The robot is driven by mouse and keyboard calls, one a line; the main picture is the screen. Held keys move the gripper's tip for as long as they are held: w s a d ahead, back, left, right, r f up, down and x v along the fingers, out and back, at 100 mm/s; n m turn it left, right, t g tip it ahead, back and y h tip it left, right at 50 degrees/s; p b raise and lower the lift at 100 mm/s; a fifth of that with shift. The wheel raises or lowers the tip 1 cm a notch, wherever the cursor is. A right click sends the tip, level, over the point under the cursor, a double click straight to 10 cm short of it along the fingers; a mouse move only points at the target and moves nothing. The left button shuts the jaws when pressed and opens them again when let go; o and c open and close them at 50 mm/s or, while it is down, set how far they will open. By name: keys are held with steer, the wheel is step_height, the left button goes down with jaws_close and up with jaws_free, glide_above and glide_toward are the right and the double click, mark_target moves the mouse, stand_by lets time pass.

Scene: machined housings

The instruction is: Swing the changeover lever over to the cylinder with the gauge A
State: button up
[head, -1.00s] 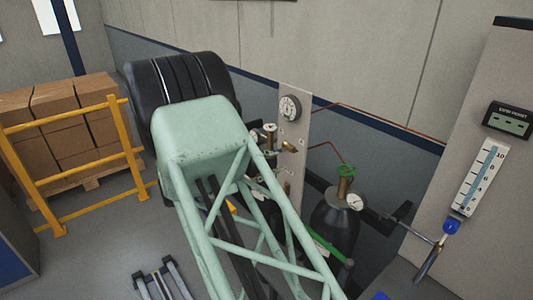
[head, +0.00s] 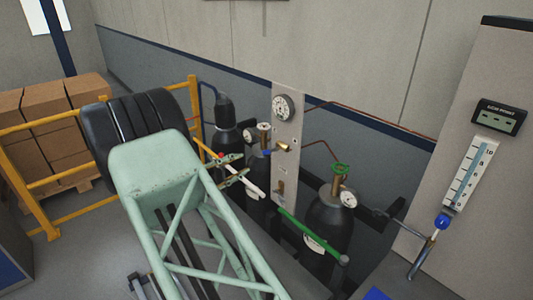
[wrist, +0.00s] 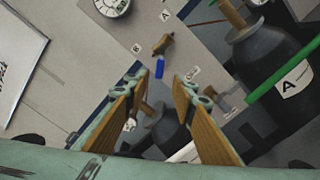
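The changeover lever is a brass body with a blue handle (wrist: 159,66) on the pale panel (head: 290,125). In the wrist view the handle points down, away from the panel's A label (wrist: 165,15). In the head view the blue tip (head: 267,152) points left. The dark cylinder marked A (wrist: 270,60) stands right of the panel; in the head view it carries a round gauge (head: 348,198). My gripper (wrist: 157,88) is open and empty, its fingers apart below the handle in the wrist view. In the head view my gripper (head: 238,170) is left of the panel.
A second gauge (head: 264,130) sits left of the panel, with another dark cylinder (head: 225,110) behind. A green bar (head: 310,233) crosses in front of cylinder A. A yellow rail (head: 45,195) and boxes (head: 60,110) are at left.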

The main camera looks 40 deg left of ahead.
mark_target(266, 152)
steer(key=shift+w+d+p, duration=0.3)
steer(key=shift+w+d, duration=0.15)
steer(key=shift+w, duration=1.75)
steer(key=shift+w+d+p, duration=0.25)
steer(key=shift+w+d, duration=0.15)
steer(key=shift+w, duration=1.8)
steer(key=shift+w+d+p, duration=0.3)
steer(key=shift+w+d, duration=0.15)
steer(key=shift+w, duration=1.75)
jaws_close()
